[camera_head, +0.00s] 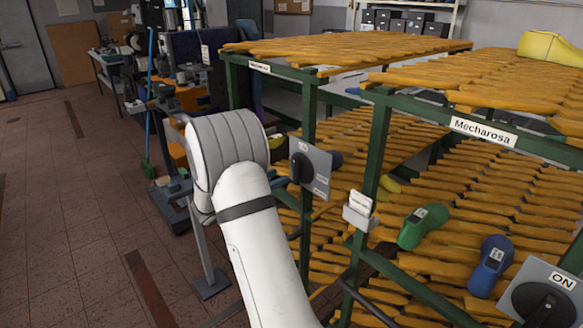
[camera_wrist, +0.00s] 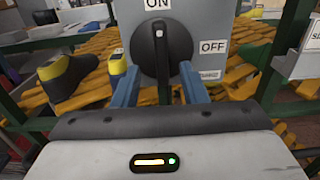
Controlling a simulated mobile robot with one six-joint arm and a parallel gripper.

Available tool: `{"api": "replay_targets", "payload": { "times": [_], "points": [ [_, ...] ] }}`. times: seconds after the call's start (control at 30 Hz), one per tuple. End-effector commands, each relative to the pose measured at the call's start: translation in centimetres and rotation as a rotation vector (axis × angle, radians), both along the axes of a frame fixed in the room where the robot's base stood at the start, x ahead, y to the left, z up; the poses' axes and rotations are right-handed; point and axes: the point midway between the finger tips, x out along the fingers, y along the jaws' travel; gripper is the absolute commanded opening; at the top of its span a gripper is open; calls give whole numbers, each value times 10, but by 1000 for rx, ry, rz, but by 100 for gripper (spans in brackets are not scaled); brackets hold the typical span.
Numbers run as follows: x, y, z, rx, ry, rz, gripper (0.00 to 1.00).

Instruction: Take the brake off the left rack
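The left rack (camera_head: 307,130) has green posts and a grey brake panel (camera_head: 318,170) with a black knob (camera_head: 300,168). In the wrist view the knob (camera_wrist: 165,45) fills the centre of the panel (camera_wrist: 228,22). Its white mark points up at the ON label (camera_wrist: 157,4); an OFF label (camera_wrist: 214,47) is to the right. My gripper (camera_wrist: 159,72) has its two blue fingers spread, one on each side of the knob's lower part. I cannot tell whether they touch it. In the head view my white arm hides most of the gripper.
The right rack (camera_head: 372,160) stands close by, with its own ON-labelled panel (camera_head: 534,287) at the lower right. Yellow-orange lasts fill the shelves. A green last (camera_head: 422,226) and a blue last (camera_head: 490,265) lie on the right rack. Tiled floor (camera_head: 60,220) is free at left.

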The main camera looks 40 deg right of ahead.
Motion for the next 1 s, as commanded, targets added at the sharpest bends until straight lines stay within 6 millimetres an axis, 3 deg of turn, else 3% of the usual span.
{"api": "replay_targets", "payload": {
  "times": [0.2, 0.4, 0.73, 1.0],
  "points": [
    [2, -37, 2, 2, 0, -3, 39],
    [4, -56, 1, 2, -2, -1, 39],
    [4, -59, 0, 3, -3, 1, 38],
    [4, -59, 0, 3, -3, 1, 16]
  ]
}}
